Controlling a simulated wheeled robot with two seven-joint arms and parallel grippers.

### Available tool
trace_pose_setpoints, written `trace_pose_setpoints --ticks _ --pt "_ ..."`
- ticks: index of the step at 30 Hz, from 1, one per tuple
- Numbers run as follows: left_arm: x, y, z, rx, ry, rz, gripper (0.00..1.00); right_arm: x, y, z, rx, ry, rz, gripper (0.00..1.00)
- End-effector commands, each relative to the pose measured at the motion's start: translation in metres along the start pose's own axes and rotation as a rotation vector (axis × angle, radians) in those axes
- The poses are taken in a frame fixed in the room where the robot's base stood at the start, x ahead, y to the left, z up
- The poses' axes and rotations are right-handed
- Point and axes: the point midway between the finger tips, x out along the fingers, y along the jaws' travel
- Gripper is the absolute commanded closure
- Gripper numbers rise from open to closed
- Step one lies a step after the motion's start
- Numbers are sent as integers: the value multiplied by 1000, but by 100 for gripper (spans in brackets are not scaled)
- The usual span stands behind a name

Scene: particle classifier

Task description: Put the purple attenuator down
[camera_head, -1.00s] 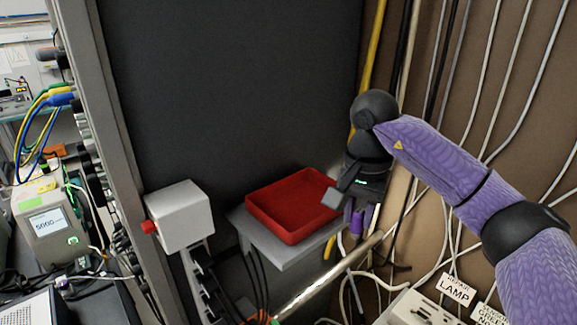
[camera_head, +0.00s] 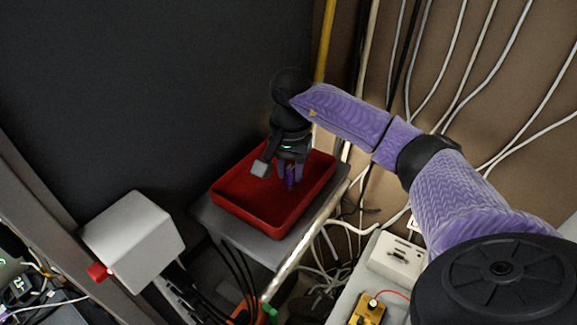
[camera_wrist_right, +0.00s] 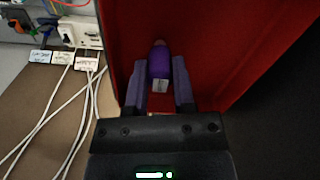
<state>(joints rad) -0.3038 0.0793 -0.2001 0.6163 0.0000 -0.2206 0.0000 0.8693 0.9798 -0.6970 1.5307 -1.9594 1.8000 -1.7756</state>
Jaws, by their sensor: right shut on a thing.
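The purple attenuator (camera_wrist_right: 159,62) is between the two purple fingers of my right gripper (camera_wrist_right: 159,85) in the right wrist view, with a small pale label on it. In the head view the right gripper (camera_head: 290,178) points down over the red tray (camera_head: 230,203), and the attenuator (camera_head: 291,178) shows as a small purple piece between the fingers. The gripper is shut on it. I cannot tell whether the attenuator touches the tray floor. The red tray looks otherwise empty. My left gripper is not in view.
The tray sits on a grey shelf (camera_head: 209,216). A white box with a red knob (camera_head: 134,237) stands to the left. Cables hang on the brown wall at the right. A white socket box (camera_head: 397,257) and a yellow device (camera_head: 368,309) are at lower right.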

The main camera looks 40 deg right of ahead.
Motion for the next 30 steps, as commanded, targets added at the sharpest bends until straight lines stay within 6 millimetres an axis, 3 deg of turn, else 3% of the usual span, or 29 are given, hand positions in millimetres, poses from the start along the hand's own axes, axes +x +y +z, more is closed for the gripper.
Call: trace_pose_setpoints --ticks 12,13,18,26,30 --pt "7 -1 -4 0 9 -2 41 8 0 0 0 1 -1 100" --pt "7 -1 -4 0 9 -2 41 8 0 0 0 1 -1 66" --pt "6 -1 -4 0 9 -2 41 6 0 0 0 1 -1 33" --pt "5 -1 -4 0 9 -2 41 5 0 0 0 1 -1 33" --pt "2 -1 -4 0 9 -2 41 -10 -1 -1 0 4 -6 33"
